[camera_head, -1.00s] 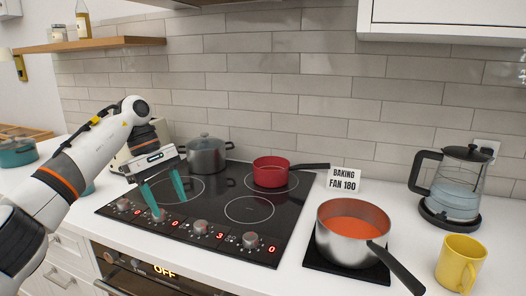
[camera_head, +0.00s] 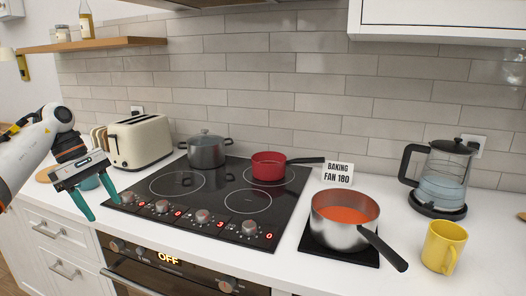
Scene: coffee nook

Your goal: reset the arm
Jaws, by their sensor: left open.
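My left gripper (camera_head: 100,205) has teal fingers spread apart with nothing between them. It hangs at the left of the head view, over the front edge of the counter, left of the black cooktop (camera_head: 208,203). My left arm comes in from the left edge. My right gripper is not in the view.
A cream toaster (camera_head: 140,142) stands behind the gripper, with a teal item partly hidden beside it. A grey pot (camera_head: 207,152) and red saucepan (camera_head: 268,166) sit on the cooktop. A steel saucepan (camera_head: 340,232), yellow mug (camera_head: 443,246) and kettle (camera_head: 440,185) stand right.

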